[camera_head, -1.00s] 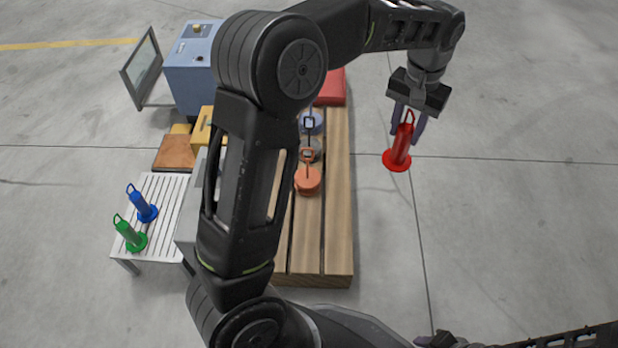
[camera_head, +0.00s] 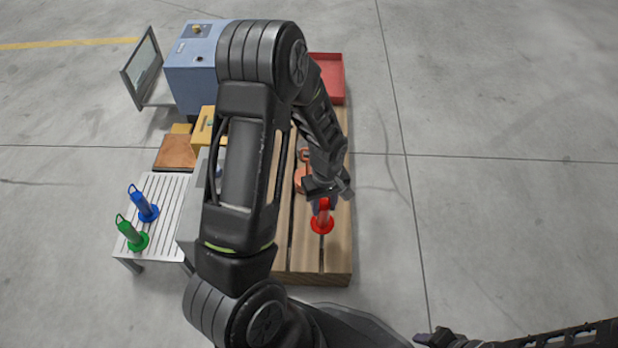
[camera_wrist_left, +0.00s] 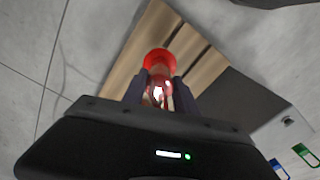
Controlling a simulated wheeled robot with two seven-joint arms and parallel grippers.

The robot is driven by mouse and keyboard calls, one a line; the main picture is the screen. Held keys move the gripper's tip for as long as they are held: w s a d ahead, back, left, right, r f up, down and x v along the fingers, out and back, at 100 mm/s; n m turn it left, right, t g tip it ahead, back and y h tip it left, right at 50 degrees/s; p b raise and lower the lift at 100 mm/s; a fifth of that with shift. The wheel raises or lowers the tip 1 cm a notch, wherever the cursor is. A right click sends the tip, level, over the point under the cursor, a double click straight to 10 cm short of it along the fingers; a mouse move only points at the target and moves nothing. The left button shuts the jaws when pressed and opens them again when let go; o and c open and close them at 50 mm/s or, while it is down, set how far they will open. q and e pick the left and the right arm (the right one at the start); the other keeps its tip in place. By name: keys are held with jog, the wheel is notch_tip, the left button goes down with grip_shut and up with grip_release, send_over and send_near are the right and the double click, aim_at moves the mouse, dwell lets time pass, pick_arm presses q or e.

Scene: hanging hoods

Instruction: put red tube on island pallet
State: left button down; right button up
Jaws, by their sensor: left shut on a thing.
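The red tube (camera_head: 322,219), with a round flange at its base, is held in my left gripper (camera_head: 323,202), which is shut on it. In the head view it is over the near part of the wooden island pallet (camera_head: 338,255); I cannot tell whether its base touches the slats. The left wrist view shows the red tube (camera_wrist_left: 160,72) between the two fingers, with the pallet slats (camera_wrist_left: 200,65) beyond it. My left arm covers the pallet's left side and part of its middle. My right gripper (camera_head: 436,338) is at the bottom edge, its jaws unclear.
An orange weight-like piece (camera_head: 300,178) sits on the pallet just behind the gripper, and a red tray (camera_head: 331,92) lies at its far end. A blue tube (camera_head: 146,207) and a green tube (camera_head: 133,238) stand on a white slatted table (camera_head: 170,190). Floor right of the pallet is clear.

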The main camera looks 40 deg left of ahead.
aim_at(323, 223)
pick_arm(q)
jog(key=shift+f+b, duration=1.35)
jog(key=shift+f, duration=1.75)
jog(key=shift+f+b, duration=0.8)
jog(key=shift+f, duration=1.05)
jog(key=shift+f, duration=0.2)
jog(key=c, duration=1)
grip_release()
jog(key=shift+o, duration=0.2)
jog(key=shift+r, duration=0.15)
